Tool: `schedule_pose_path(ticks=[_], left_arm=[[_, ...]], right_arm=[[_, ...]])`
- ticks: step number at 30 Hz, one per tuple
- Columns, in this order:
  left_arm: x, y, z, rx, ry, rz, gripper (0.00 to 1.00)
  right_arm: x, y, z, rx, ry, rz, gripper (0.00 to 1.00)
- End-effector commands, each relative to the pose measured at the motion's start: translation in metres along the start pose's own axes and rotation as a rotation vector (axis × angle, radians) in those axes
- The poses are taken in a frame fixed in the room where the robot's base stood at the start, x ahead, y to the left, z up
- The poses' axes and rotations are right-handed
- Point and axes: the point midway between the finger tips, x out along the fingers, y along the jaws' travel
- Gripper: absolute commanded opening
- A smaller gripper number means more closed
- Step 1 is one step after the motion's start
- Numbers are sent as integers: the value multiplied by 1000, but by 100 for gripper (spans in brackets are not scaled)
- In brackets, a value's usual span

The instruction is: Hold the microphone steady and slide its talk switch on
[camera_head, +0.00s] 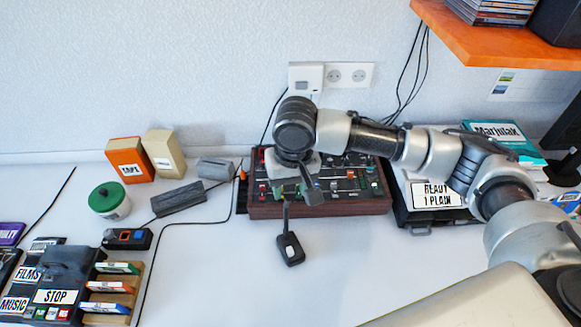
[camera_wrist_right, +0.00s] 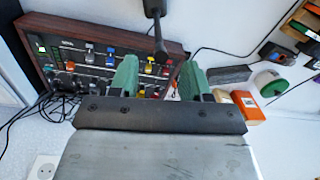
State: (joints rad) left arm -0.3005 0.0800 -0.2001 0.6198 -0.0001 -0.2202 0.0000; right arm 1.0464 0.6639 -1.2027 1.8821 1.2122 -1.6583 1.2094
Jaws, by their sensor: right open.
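A small black desk microphone (camera_head: 289,247) stands on the white table in front of the mixing desk, with a square base and a thin stem pointing toward the desk. A light patch shows on its base; I cannot make out the switch position. In the wrist view the microphone (camera_wrist_right: 154,9) shows at the top, its stem tip near the gap between the fingers. My right gripper (camera_head: 291,188) is over the mixing desk's left part, just behind the stem. Its green fingers (camera_wrist_right: 159,75) are apart with nothing gripped between them. My left gripper is not in view.
The mixing desk (camera_head: 349,207) with knobs and faders lies under my right gripper. A grey block (camera_head: 178,198), green-lidded jar (camera_head: 109,202) and orange box (camera_head: 130,159) stand left. A cassette rack (camera_head: 129,284) is at front left. The table around the microphone is clear.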

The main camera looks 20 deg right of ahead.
Motion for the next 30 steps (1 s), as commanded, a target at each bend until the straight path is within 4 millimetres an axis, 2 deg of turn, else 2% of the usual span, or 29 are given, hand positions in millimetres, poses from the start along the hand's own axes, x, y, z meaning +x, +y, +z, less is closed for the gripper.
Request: schedule_pose_path(ticks=[3,9,20,23,30], left_arm=[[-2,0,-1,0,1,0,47],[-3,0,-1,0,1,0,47],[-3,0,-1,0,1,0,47],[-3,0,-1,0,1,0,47],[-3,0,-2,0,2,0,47]], right_arm=[[20,0,0,1,-2,1,48],[41,0,0,0,0,-1,48],[47,0,0,-1,1,0,48],[47,0,0,-1,1,-1,35],[47,0,0,-1,1,-1,0]])
